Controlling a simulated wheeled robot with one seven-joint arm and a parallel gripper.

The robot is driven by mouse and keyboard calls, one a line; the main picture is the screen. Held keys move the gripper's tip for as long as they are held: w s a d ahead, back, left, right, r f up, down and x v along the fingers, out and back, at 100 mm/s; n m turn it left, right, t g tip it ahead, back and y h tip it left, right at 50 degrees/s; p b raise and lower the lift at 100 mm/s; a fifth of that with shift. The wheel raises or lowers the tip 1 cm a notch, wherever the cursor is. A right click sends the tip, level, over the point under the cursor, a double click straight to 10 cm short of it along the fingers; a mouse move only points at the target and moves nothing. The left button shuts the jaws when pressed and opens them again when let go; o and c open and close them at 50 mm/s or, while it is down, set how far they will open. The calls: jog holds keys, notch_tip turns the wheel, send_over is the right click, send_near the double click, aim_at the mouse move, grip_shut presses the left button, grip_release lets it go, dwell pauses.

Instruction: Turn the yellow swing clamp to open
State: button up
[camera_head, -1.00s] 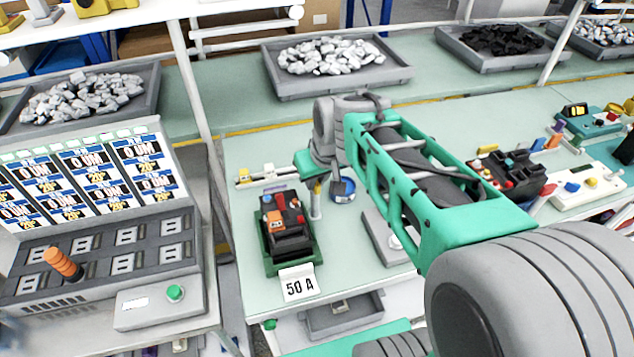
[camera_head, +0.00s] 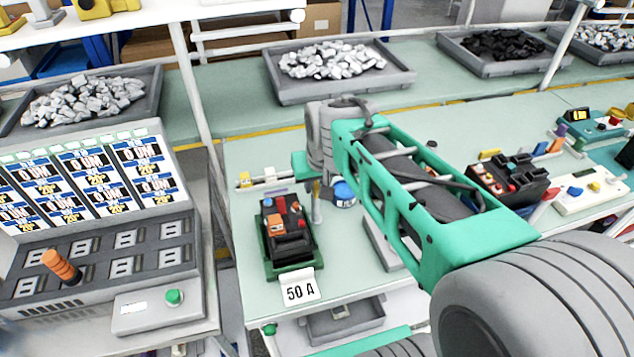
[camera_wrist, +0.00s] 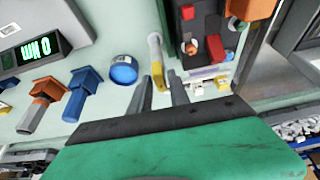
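The yellow swing clamp (camera_wrist: 155,47) stands upper centre in the wrist view. Its yellow end reaches down between the tips of my gripper (camera_wrist: 161,84). The two grey fingers are apart, one on each side of the yellow part. I cannot tell whether either finger touches it. In the head view, a little of the clamp's post (camera_head: 317,207) shows below my wrist, beside the green fixture (camera_head: 268,258) that holds the black breaker (camera_head: 290,240). My fingers are mostly hidden there. The breaker's red and black body also shows in the wrist view (camera_wrist: 202,22).
A round blue-topped container (camera_head: 343,192) stands close right of the clamp. Blue (camera_wrist: 82,92) and orange-topped (camera_wrist: 42,103) tools stand beyond it in the wrist view. A 50 A sign (camera_head: 300,289) stands before the fixture. A test panel (camera_head: 95,270) is at left.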

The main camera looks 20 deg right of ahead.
jog(key=shift+o, duration=1)
jog(key=v, duration=0.7)
jog(key=shift+r+b, duration=0.3)
jog(key=shift+r, duration=0.1)
jog(key=shift+s, duration=0.2)
